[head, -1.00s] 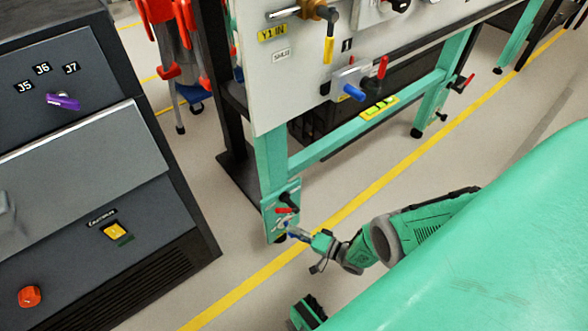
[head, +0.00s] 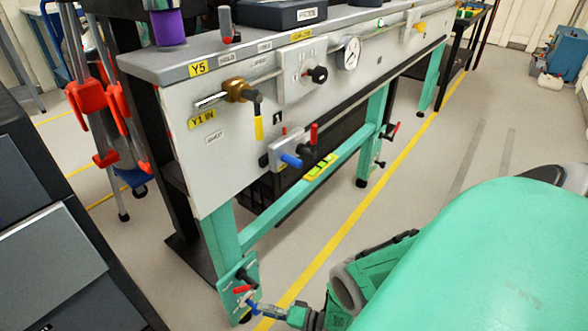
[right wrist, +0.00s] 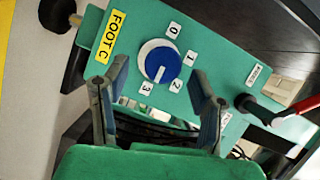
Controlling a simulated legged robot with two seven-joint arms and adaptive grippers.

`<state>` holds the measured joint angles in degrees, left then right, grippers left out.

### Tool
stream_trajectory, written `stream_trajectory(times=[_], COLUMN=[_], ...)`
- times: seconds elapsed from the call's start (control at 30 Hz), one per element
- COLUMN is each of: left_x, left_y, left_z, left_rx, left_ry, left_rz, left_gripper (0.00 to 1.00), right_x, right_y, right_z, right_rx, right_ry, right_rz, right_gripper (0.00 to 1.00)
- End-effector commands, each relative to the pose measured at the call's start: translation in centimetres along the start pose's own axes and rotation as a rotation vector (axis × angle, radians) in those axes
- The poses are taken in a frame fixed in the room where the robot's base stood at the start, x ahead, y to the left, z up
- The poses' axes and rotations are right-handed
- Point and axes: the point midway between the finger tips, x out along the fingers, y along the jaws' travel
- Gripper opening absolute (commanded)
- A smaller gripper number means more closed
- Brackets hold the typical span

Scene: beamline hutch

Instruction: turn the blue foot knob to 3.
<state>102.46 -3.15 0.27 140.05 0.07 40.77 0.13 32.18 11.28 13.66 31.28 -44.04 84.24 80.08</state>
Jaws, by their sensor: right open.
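The blue foot knob (right wrist: 162,63) sits on a green plate (right wrist: 225,50) in the right wrist view, beside a yellow FOOT C label (right wrist: 110,36). Labels 0, 1, 2 and 3 stand around it. Its white mark points down in the picture, between 2 and 3 and seemingly nearer 3. My right gripper (right wrist: 158,75) is open, its fingers spread on either side of the knob; I cannot tell if they touch it. In the head view my right gripper (head: 256,309) is small at the foot plate (head: 236,284). My left gripper is not in view.
A red-tipped lever (right wrist: 290,110) stands right of the knob in the right wrist view. In the head view, a blue-handled valve (head: 290,160) is on the grey panel (head: 190,150) above. A dark cabinet (head: 60,250) is at left. Floor with a yellow line (head: 340,235) is clear.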

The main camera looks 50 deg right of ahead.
Motion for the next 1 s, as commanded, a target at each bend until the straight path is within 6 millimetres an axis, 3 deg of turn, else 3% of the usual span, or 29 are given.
stream_trajectory(times=[0.2, 0.4, 0.6, 1.0], left_x=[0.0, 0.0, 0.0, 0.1], left_y=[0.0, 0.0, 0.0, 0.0], left_z=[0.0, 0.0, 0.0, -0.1], left_rx=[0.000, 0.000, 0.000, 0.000], left_ry=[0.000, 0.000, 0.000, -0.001], left_rz=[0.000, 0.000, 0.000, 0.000], left_gripper=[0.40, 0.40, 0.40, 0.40], right_x=[-5.3, -8.4, -9.5, -9.5], right_y=[0.3, 0.3, 0.3, 0.3], right_z=[-0.1, -0.1, -0.1, -0.1], right_rx=[0.002, 0.002, 0.001, 0.001], right_ry=[0.000, 0.001, 0.001, 0.001], right_rz=[0.007, 0.005, 0.005, 0.004], right_gripper=[0.52, 0.52, 0.52, 0.52])
